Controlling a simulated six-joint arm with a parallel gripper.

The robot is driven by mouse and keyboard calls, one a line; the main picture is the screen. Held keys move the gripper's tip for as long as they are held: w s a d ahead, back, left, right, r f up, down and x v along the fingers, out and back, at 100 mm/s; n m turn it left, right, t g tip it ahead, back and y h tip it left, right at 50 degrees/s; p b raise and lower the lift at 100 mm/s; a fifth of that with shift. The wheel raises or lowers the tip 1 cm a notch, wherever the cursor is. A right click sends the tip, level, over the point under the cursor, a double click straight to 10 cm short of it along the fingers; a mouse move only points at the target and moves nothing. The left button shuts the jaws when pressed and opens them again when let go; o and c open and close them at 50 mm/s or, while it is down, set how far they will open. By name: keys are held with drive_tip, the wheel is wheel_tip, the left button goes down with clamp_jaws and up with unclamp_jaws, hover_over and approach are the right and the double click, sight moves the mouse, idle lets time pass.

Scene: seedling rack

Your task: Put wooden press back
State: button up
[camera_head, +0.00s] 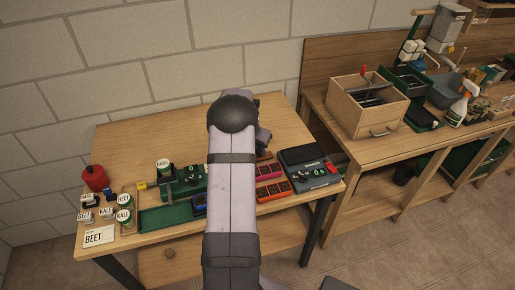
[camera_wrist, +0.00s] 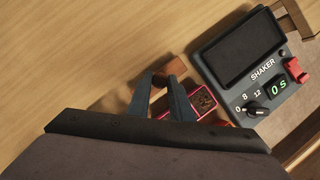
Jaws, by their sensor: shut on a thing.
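A small reddish-brown wooden block, which looks like the wooden press (camera_wrist: 176,67), shows at the fingertips of my gripper (camera_wrist: 161,80) in the wrist view. My gripper is shut on it, and the fingers hide part of it. I cannot tell from this view how high it is above the table. In the head view my arm hides the fingertips and the press; only a dark part of the wrist shows to the right of the arm.
The shaker (camera_head: 310,170) stands right of my gripper, beside pink and orange seedling trays (camera_head: 274,190). At left are a green tray (camera_head: 160,219), labelled jars, a red canister (camera_head: 95,178) and a BEET card (camera_head: 98,236). The table's back left is clear.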

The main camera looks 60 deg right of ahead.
drive_tip(key=shift+f, duration=0.5)
drive_tip(key=o, duration=1)
drive_tip(key=shift+r, duration=0.1)
drive_tip(key=shift+b+v, duration=1.15)
drive_tip(key=shift+v, duration=2.5)
